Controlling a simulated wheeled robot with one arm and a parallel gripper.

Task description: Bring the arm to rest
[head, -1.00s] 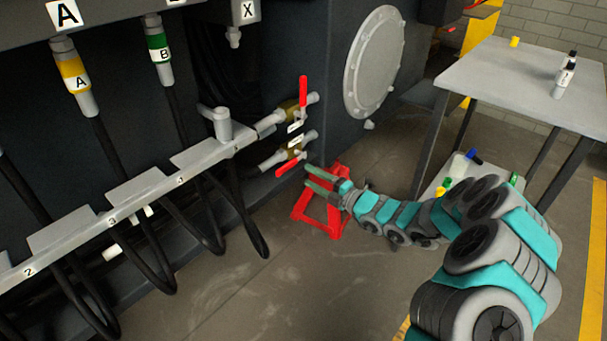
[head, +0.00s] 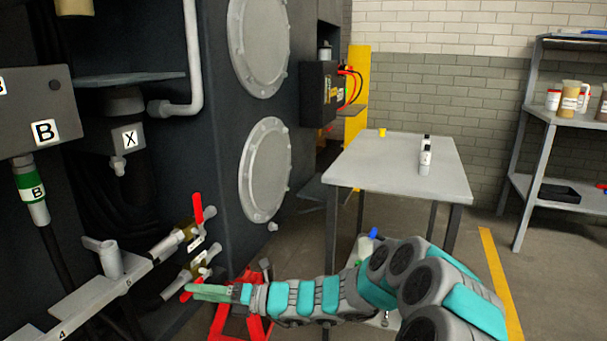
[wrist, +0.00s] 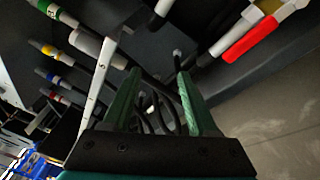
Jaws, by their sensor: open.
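My gripper (head: 212,292) reaches left from my grey and teal arm, in front of the chassis and below the two red-handled valves. In the wrist view my gripper (wrist: 155,85) has its two green fingers apart, with nothing between them but hoses in the background. The upper valve's red handle (head: 198,209) stands upright. The lower valve's red handle (head: 187,291) points down and left, close to the fingertips in the head view; I cannot tell whether they touch. One red handle (wrist: 250,40) shows at the upper right of the wrist view.
A red stand (head: 240,322) is on the floor below my arm. A grey table (head: 390,165) with small bottles stands behind. A shelf (head: 565,120) is at the right. The numbered rail (head: 85,290) with hoses runs along the left. Floor between table and shelf is clear.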

